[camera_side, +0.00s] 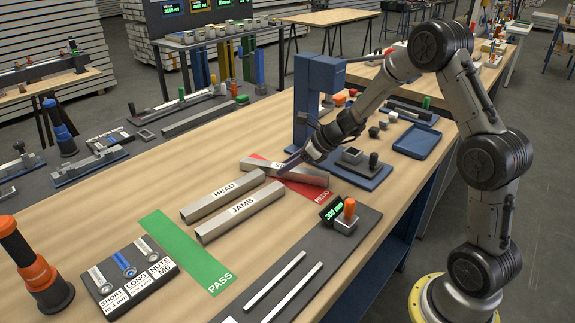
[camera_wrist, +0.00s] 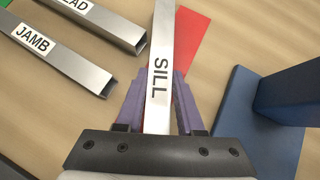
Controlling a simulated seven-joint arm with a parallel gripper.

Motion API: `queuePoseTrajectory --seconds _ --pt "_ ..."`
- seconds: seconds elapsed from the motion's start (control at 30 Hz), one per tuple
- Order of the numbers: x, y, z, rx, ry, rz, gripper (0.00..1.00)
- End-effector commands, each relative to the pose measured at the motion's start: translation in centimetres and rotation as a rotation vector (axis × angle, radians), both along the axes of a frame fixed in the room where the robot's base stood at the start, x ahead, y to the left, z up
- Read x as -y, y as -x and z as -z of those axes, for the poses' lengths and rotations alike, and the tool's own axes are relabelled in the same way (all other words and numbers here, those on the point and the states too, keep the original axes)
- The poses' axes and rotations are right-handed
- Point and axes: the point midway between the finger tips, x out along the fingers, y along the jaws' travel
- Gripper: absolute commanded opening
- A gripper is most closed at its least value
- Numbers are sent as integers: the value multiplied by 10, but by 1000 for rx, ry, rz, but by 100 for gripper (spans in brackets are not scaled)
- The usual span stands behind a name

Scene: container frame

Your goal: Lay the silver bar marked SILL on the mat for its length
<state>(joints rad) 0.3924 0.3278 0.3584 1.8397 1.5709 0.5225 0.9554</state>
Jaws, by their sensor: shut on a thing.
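The silver SILL bar (camera_side: 262,168) lies across the red REDO mat (camera_side: 308,192) in the side view; I cannot tell whether it touches the mat or is just above it. My gripper (camera_wrist: 157,108) is shut on the SILL bar, with a purple finger on each side. The SILL label faces up in the wrist view, and the bar (camera_wrist: 162,35) runs away from me beside the red mat (camera_wrist: 189,38). In the side view my fingers hide part of the label.
The HEAD bar (camera_side: 222,195) and JAMB bar (camera_side: 240,215) lie side by side between the mats. A blue press (camera_side: 310,100) stands close behind my gripper. A gauge reading 300 mm (camera_side: 333,208) sits on a grey plate with two rails. A labelled fastener tray (camera_side: 130,278) is front left.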

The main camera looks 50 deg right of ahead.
Motion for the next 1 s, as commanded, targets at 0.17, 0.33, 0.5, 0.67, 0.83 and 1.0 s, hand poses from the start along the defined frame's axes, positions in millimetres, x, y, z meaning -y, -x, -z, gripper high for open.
queuePoseTrajectory --seconds 0.17,0.33,0.5,0.67,0.83,1.0 --pt "0 0 3 1 -1 1 0" --pt "0 0 3 0 -1 1 67" --pt "0 0 3 0 -1 1 67" --pt "0 0 1 0 0 0 67" --pt "6 10 -14 4 1 2 67" --pt "15 33 -38 4 3 3 67"
